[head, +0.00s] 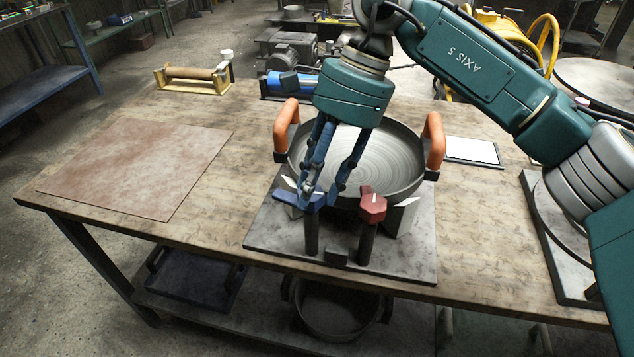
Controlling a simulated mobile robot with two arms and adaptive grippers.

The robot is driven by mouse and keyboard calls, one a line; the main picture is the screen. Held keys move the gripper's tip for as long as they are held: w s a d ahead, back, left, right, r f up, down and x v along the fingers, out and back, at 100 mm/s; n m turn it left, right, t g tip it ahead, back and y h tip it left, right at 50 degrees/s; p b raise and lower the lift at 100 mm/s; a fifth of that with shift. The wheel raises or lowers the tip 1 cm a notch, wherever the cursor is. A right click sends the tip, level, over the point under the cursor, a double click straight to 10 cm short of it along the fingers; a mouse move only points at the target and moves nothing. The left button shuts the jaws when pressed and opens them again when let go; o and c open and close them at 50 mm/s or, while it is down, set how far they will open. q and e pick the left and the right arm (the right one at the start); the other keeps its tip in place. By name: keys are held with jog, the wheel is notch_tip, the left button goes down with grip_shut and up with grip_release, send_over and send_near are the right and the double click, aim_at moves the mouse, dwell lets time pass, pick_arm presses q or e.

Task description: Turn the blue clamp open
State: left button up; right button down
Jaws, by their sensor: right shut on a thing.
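The blue clamp (291,198) sits on top of a dark post at the front left of a grey base plate (396,261). My right gripper (322,198) reaches down from above and is shut on the blue clamp; its fingers hide part of it. A red clamp (372,205) stands on a second post to the right, apart from the gripper. A round metal pan (392,155) with two orange handles (434,138) sits on the fixture behind the clamps. My left gripper is not in view.
A brown mat (137,168) lies on the wooden table (215,235) at the left. A brass-coloured roller (191,76) and a blue cylinder device (288,84) stand at the back edge. A white tablet (471,150) lies right of the pan. The table's front left is clear.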

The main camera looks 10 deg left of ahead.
jog(key=shift+a+r, duration=0.25)
jog(key=shift+r, duration=0.05)
jog(key=c, duration=1.3)
grip_release()
jog(key=shift+o, duration=0.4)
jog(key=shift+s+a+f, duration=0.1)
jog(key=shift+a, duration=0.05)
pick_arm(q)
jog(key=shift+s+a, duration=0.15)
pick_arm(e)
jog(key=v, duration=1.2)
